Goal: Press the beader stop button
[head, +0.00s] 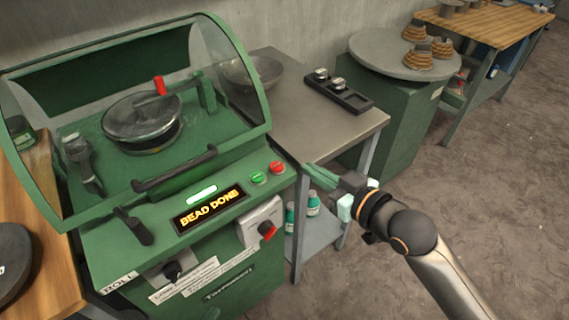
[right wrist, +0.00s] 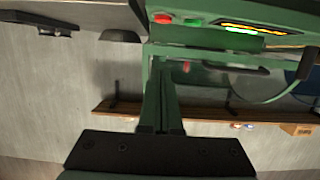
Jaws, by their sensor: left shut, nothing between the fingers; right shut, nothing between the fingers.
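The red button (head: 277,168) sits on the green beading machine's sloped front panel, right of the green button (head: 257,177). In the right wrist view the red button (right wrist: 163,18) and green button (right wrist: 192,22) show at the top, beyond the fingertips. My right gripper (head: 310,170) is shut and empty, to the right of the red button in the head view and apart from it. Its green fingers (right wrist: 162,70) lie together in the right wrist view. The display (head: 209,207) reads "BEAD DONE". My left gripper is not in view.
A clear curved guard (head: 228,80) covers a metal bowl (head: 142,118) with a red-tipped handle above it. A switch box with a red knob (head: 267,230) is below the buttons. A grey side table (head: 290,90) holds a black tray (head: 340,97). Floor on the right is clear.

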